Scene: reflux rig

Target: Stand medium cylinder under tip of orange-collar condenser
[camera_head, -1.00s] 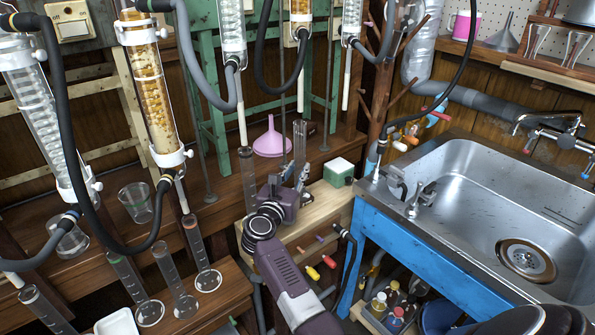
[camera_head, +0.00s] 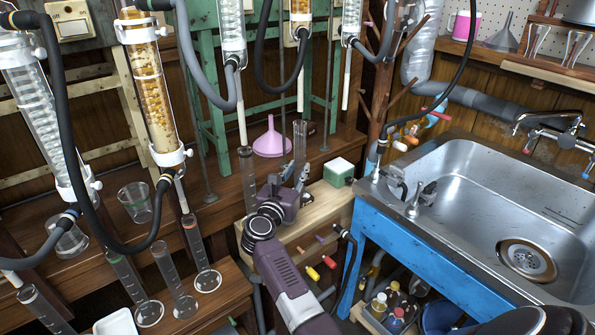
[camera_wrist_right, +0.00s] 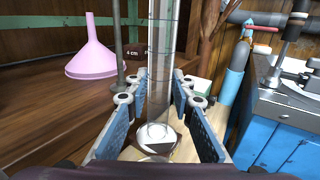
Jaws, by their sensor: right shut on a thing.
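A clear glass cylinder (camera_head: 300,148) stands upright between the fingers of my right gripper (camera_head: 290,190), which is shut on it. In the right wrist view the cylinder (camera_wrist_right: 162,55) rises between the blue finger pads of the gripper (camera_wrist_right: 155,97), its round base lower down. I cannot tell whether the base touches the wood. Several condensers hang above, including an amber-filled one (camera_head: 150,85) at the left and another amber one (camera_head: 301,10) at the top middle, whose pale tip hangs behind the held cylinder. I cannot clearly tell which collar is orange. My left gripper is not in view.
Several cylinders (camera_head: 175,282) stand on the lower left bench, near a beaker (camera_head: 136,203). A pink funnel (camera_head: 271,140) stands left of the held cylinder, a green-and-white box (camera_head: 338,172) right of it. A steel sink (camera_head: 470,215) fills the right. Hoses hang overhead.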

